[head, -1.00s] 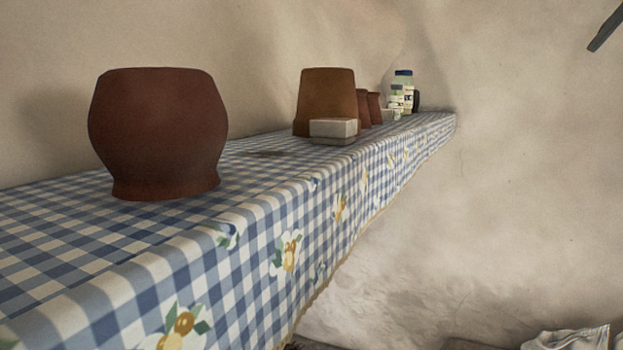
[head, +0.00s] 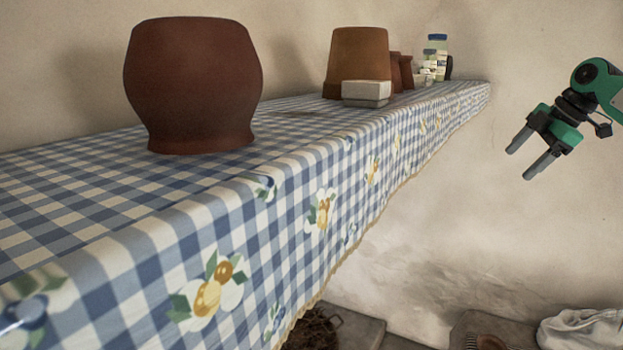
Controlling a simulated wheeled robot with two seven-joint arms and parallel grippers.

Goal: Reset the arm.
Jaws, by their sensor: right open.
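My right gripper (head: 525,160) hangs in the air at the right of the head view, in front of the bare wall. It is green and black with two grey fingers pointing down and left. The fingers are apart, with nothing between them. It is clear of the shelf and everything on it. My left gripper is not in view.
A shelf with a blue checked cloth (head: 90,210) runs along the left wall. On it stand a round brown pot (head: 195,85), an upturned pot (head: 357,58), a pale block (head: 366,92) and jars (head: 436,58). A white cloth (head: 580,328) lies low at right.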

